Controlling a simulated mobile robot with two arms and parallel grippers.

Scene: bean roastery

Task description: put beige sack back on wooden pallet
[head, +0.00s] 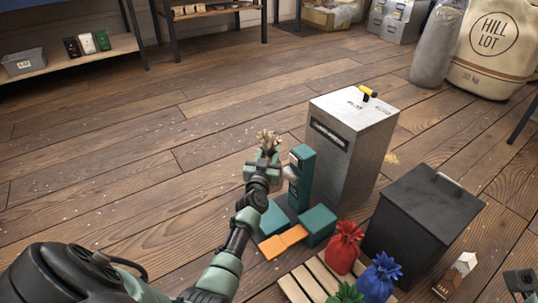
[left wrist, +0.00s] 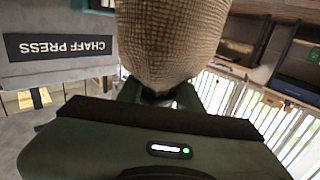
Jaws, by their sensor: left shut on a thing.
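My left gripper (head: 264,160) is shut on the beige sack, held above the floor left of the teal post. In the head view only a small tan, ruffled part of the beige sack (head: 268,140) shows beyond the fingers. In the left wrist view the woven body of the beige sack (left wrist: 170,45) fills the top middle, at the fingers. The wooden pallet (head: 308,282) lies at the bottom, with a red sack (head: 342,247), a blue sack (head: 379,278) and a green sack (head: 346,295) on it. A dark part at the bottom right edge may be my right gripper (head: 521,281); its jaws are unclear.
A teal post (head: 301,178) with teal blocks and orange plates (head: 283,240) stands between my left gripper and the pallet. Behind it is a grey metal box (head: 350,150), labelled CHAFF PRESS (left wrist: 60,47). A black bin (head: 420,220) and small carton (head: 455,275) are right. Left floor is clear.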

